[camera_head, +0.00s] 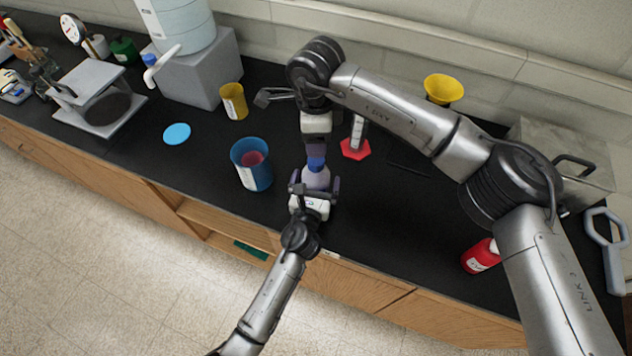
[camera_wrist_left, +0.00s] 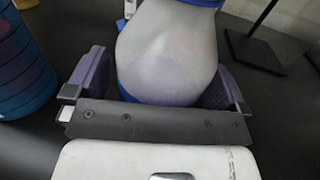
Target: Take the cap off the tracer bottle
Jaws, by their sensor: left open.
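The tracer bottle (camera_head: 317,180), pale lavender-white with a blue cap (camera_head: 316,163), stands upright on the black counter. Its rounded body fills the upper middle of the left wrist view (camera_wrist_left: 165,50), with blue at the top edge. My left gripper (camera_head: 316,187) is open, with its purple fingers on either side of the bottle's lower body; in the left wrist view a finger (camera_wrist_left: 93,75) shows beside it. My right gripper (camera_head: 316,152) points down directly above the cap, its fingertips at or just over it. Whether they are closed on the cap is unclear.
A blue cup (camera_head: 250,173) stands left of the bottle, with a yellow cup (camera_head: 233,101) farther back. A red hexagonal base (camera_head: 355,149) with a stand is close on the right. A red bottle (camera_head: 481,257) is near the front edge.

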